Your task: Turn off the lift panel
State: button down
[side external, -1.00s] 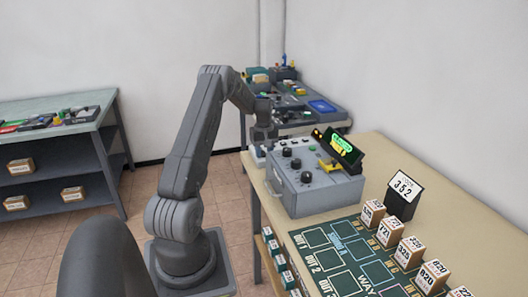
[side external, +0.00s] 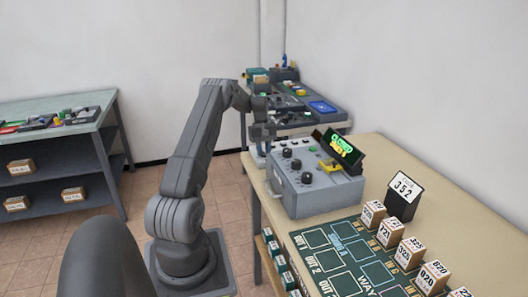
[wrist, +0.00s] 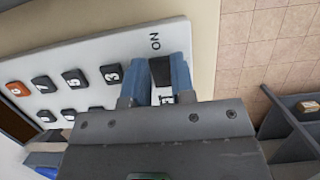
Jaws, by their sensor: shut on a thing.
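The lift panel (wrist: 70,55) is a white plate with black numbered buttons and one orange button in the wrist view. At its right end, a black switch (wrist: 160,69) lies between an "ON" mark and a second mark, partly hidden, that looks like "OFF". My gripper (wrist: 157,76) has its two blue fingers on either side of the switch and is shut on it. I cannot tell which way the switch is set. In the side view my gripper (side external: 262,134) is low behind the grey control box, at the bench's far end; the panel is mostly hidden there.
The grey control box (side external: 308,192) with black knobs and a tilted green-lit display (side external: 339,145) stands close to my gripper. Numbered boxes (side external: 390,233) and a green board (side external: 345,258) occupy the near bench. Another cluttered bench (side external: 315,122) stands behind.

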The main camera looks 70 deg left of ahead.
jog(key=c, duration=1)
grip_release()
jog(key=shift+o, duration=0.2)
jog(key=shift+r, duration=0.15)
jog(key=v, duration=1.3)
jog(key=shift+r, duration=0.25)
